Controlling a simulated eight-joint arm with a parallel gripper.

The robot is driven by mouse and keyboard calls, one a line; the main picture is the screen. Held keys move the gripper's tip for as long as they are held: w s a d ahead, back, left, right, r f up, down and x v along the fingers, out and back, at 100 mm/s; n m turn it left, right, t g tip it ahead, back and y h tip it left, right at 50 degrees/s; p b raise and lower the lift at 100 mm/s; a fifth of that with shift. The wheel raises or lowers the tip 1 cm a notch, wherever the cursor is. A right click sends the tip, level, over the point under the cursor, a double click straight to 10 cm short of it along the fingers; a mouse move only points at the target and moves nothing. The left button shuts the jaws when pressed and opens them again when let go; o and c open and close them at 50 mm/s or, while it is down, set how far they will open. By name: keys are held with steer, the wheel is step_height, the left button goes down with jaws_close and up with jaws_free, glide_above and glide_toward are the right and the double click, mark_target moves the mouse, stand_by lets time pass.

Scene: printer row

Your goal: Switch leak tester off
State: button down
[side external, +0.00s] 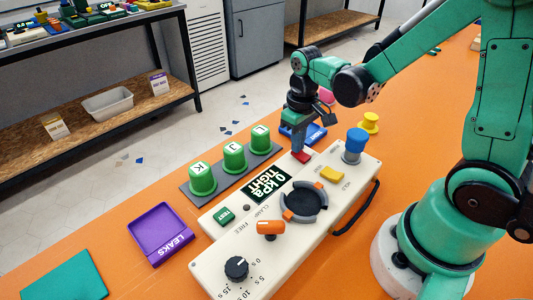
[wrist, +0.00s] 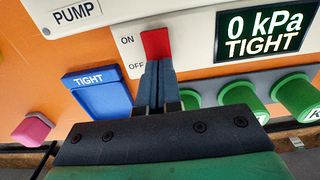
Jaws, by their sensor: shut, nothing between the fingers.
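The leak tester (side external: 330,215) is a long cream box on the orange table, with a lit display (side external: 268,184) reading "0 kPa TIGHT". The display also shows in the wrist view (wrist: 262,33). Its red switch (wrist: 156,43) sits beside the labels ON and OFF; in the side view the switch (side external: 302,158) is at the far end of the box. My gripper (wrist: 158,65) is shut and empty, its fingertips at the OFF-side end of the switch and hiding part of it. I cannot tell whether they touch, or which way the switch is tilted.
Green lidded cups (side external: 234,156) stand on a grey strip beside the tester. A blue TIGHT tray (wrist: 100,92) and pink piece (wrist: 32,129) lie near my gripper. A blue knob (side external: 356,140), an orange lever (side external: 270,228) and a purple LEAKS tray (side external: 160,256) are around.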

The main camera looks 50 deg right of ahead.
steer(key=shift+f, duration=0.15)
steer(key=shift+r, duration=3.5)
steer(key=s+a+r+t, duration=0.2)
steer(key=a+r+t, duration=0.1)
steer(key=t, duration=0.4)
steer(key=shift+s+a, duration=0.35)
steer(key=shift+a, duration=0.4)
steer(key=shift+r, duration=0.1)
